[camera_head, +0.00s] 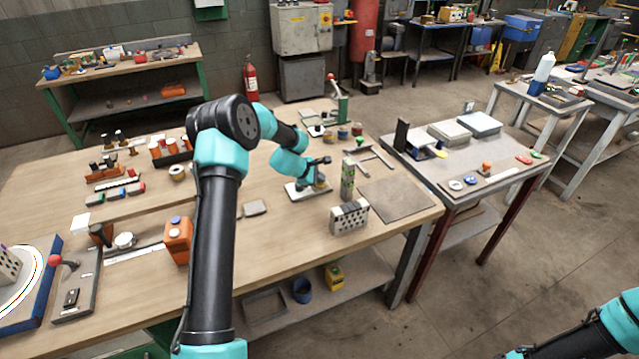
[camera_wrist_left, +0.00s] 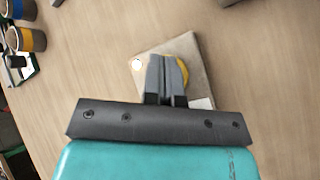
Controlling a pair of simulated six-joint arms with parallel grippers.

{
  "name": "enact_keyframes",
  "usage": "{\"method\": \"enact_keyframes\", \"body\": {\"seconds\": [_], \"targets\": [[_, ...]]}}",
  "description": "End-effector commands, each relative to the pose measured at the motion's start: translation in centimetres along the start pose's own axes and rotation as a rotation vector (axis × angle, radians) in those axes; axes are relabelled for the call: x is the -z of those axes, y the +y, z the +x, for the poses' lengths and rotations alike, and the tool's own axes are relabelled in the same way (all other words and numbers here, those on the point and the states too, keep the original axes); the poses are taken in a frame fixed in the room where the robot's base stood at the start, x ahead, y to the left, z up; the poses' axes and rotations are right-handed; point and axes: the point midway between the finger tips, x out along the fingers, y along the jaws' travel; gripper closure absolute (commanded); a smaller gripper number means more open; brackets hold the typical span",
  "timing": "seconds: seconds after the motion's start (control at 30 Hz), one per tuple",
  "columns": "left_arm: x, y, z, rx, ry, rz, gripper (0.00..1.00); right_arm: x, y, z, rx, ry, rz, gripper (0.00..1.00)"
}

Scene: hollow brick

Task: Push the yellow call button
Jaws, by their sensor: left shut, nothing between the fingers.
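The yellow call button (camera_wrist_left: 183,69) shows in the left wrist view as a yellow curved edge to the right of my fingers, which hide most of it. It sits on a pale square base plate (camera_wrist_left: 186,46), which also shows in the head view (camera_head: 297,194) on the wooden bench. My left gripper (camera_wrist_left: 166,62) is shut and empty, with its fingertips over the plate, overlapping the button. It also shows in the head view (camera_head: 321,162). I cannot tell whether the fingers touch the button. My right gripper is outside the head view; only part of that arm shows at bottom right.
A perforated hollow brick (camera_head: 349,217) and a green-grey upright block (camera_head: 347,179) stand right of the button plate. A flat grey-brown board (camera_head: 398,200) lies farther right. Several small pots (camera_head: 342,133) stand behind. An orange box (camera_head: 178,240) stands at left. The bench front edge is near.

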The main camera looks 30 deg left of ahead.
Motion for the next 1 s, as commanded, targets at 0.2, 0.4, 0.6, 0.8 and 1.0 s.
{"method": "enact_keyframes", "body": {"seconds": [0.2,0.4,0.6,0.8,1.0], "targets": [[0.12,-0.1,0.12,0.0,0.001,0.0,1.0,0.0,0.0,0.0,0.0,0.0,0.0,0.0],[0.11,-0.11,0.13,0.001,0.001,0.0,1.0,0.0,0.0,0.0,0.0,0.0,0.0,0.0],[-0.2,0.14,-0.23,0.001,0.0,0.0,1.0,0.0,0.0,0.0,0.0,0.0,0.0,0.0],[-0.37,0.29,-0.45,0.001,0.0,0.0,1.0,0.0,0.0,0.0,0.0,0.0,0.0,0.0],[-0.38,0.32,-0.48,0.001,0.0,0.0,1.0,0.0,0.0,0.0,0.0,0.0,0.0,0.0]]}}
